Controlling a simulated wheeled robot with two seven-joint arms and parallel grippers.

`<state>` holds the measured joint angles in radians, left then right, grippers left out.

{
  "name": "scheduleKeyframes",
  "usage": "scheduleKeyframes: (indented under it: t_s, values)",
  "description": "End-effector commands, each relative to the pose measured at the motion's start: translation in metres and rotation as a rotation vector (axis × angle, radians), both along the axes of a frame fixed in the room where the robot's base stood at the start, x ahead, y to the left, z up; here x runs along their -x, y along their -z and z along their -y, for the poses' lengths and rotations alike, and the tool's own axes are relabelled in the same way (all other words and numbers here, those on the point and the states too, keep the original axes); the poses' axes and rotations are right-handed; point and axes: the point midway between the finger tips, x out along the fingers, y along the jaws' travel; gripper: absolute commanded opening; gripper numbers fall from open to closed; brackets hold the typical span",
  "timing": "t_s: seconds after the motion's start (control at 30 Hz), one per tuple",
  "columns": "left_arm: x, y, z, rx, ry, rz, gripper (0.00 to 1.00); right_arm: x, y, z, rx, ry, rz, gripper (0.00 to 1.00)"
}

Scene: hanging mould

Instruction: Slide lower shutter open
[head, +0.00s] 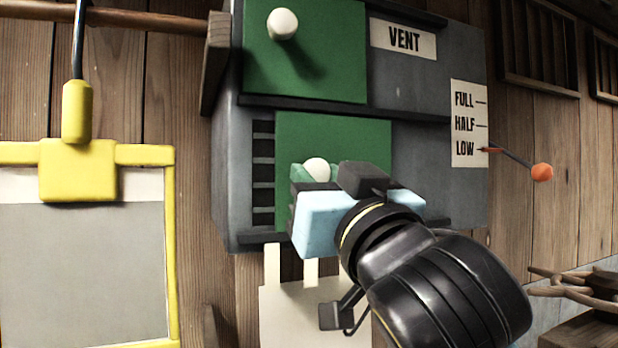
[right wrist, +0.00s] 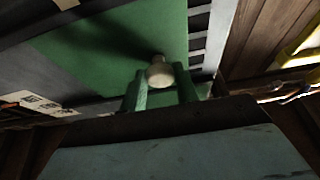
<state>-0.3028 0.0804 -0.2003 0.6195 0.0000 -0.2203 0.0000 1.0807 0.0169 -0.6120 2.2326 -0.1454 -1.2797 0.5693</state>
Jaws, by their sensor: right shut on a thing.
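The lower shutter (head: 340,135) is a green panel with a round white knob (head: 316,170) in the lower track of a grey vent box (head: 425,75). Dark slats (head: 263,175) show uncovered to its left. My right gripper (head: 312,178) is shut on the white knob, which also shows between the green fingertips in the right wrist view (right wrist: 159,72). The gripper body hides the lower part of the shutter. The upper shutter (head: 325,60) is green too, with its own white knob (head: 284,24). My left gripper is not in view.
A lever with an orange ball (head: 542,172) sticks out at the right of the box, beside a FULL, HALF, LOW label (head: 468,123). A yellow-framed panel (head: 170,260) hangs at the left. A white piece (head: 285,315) is below the box.

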Motion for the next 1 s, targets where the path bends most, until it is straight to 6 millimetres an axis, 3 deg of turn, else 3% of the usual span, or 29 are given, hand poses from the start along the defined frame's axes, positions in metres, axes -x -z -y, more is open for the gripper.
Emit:
scheduleKeyframes:
  t_s: [0.3, 0.5, 1.0]
  values:
    - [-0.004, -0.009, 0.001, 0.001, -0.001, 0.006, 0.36, -0.031, -0.001, 0.064, 0.0, -0.012, -0.002, 0.0]
    - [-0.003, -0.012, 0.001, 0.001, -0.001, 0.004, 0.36, -0.042, 0.0, 0.091, 0.0, -0.012, -0.001, 0.0]
    - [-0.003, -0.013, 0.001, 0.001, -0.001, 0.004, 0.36, -0.046, -0.001, 0.101, -0.001, -0.01, 0.001, 0.0]
